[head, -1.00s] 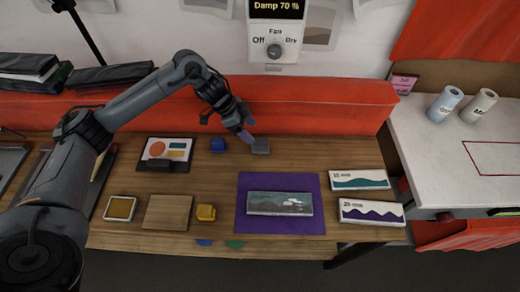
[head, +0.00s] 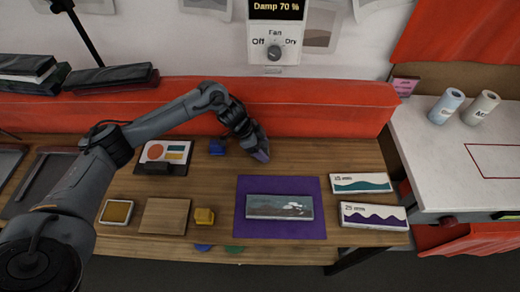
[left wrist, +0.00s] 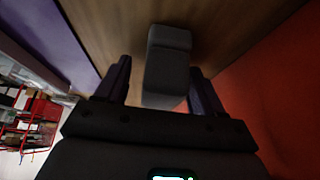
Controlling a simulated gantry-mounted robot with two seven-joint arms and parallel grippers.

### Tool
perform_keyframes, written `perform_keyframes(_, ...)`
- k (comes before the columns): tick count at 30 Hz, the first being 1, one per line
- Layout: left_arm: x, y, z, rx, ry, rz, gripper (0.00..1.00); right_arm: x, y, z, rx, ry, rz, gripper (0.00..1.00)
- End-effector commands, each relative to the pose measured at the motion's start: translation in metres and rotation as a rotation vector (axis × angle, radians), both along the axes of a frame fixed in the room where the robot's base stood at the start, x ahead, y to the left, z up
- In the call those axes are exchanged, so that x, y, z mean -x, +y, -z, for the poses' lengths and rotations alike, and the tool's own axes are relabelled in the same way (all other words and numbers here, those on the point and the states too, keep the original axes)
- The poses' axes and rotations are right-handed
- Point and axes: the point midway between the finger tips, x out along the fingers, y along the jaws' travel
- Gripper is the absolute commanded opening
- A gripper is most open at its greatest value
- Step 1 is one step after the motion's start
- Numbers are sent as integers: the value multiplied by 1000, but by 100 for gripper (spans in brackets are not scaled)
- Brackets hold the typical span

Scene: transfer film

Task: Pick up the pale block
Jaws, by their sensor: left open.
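The pale block (left wrist: 168,40) looks grey in the left wrist view and lies on the brown wooden table. My left gripper (head: 261,156) is open, low over the back of the table behind the purple mat. In the left wrist view its two fingers (left wrist: 160,70) stand apart, one on each side of the near part of the block. I cannot tell whether they touch it. In the head view the gripper hides the block. My right gripper is in neither view.
A blue block (head: 217,147) stands left of the gripper and a yellow block (head: 204,216) nearer the front. The purple mat (head: 280,185) carries a framed picture strip (head: 280,207). A red barrier (head: 330,107) runs close behind. White cards (head: 362,183) lie at right.

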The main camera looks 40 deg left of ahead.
Motion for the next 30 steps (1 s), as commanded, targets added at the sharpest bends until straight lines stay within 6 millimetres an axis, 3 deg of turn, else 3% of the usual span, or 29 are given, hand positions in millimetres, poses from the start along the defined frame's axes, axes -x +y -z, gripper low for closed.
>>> perform_keyframes(5, 0, 0, 0, -1, -1, 0, 68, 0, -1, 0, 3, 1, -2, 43)
perform_keyframes(18, 0, 0, -1, 0, -2, 0, 5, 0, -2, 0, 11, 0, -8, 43)
perform_keyframes(25, -1, 0, -3, 0, -2, 0, 5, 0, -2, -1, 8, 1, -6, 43)
perform_keyframes(30, -1, 0, -19, 0, -5, 1, 5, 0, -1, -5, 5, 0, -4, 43)
